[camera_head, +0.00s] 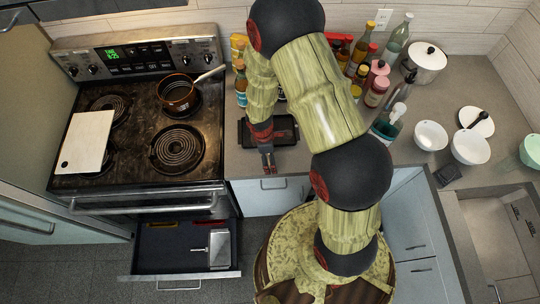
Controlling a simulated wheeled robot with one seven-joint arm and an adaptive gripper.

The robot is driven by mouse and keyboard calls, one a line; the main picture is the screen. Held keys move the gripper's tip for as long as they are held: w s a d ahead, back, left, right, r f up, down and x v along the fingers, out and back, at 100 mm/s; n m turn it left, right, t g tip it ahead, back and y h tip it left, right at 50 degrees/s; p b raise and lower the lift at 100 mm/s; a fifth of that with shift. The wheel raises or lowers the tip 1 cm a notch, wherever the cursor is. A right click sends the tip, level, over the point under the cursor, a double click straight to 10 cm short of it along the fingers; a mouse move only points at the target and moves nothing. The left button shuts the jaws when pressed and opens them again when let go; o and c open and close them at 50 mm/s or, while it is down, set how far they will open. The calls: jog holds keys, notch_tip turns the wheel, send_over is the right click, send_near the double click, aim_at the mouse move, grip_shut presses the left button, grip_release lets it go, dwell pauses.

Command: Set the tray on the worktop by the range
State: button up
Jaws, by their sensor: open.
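A dark rectangular tray (284,130) lies on the worktop (238,158) just right of the range (138,165). It looks flat on the surface, and my arm hides part of its left side. My gripper (268,170) is open, at the tray's front left, near the worktop's front edge. I cannot tell whether it touches the tray.
A pot (178,93) and a white board (87,141) are on the stove. Several bottles (374,91) stand behind the tray. Bowls (430,136) are at the right, near the sink. The drawer below the range (184,250) is open.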

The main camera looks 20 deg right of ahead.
jog(key=shift+r, duration=0.1)
notch_tip(320, 180, up, 32)
jog(key=s+m+t, duration=0.2)
jog(key=m+t, duration=0.1)
jog(key=m, duration=0.4)
jog(key=s+r+m+t+y, duration=0.1)
jog(key=s+r+m+t, duration=0.2)
jog(key=s+r+m, duration=0.4)
jog(key=s+v, duration=0.1)
jog(key=v, duration=0.6)
jog(key=shift+s+p, duration=0.35)
jog(key=shift+d+f, duration=0.1)
jog(key=shift+f, duration=0.05)
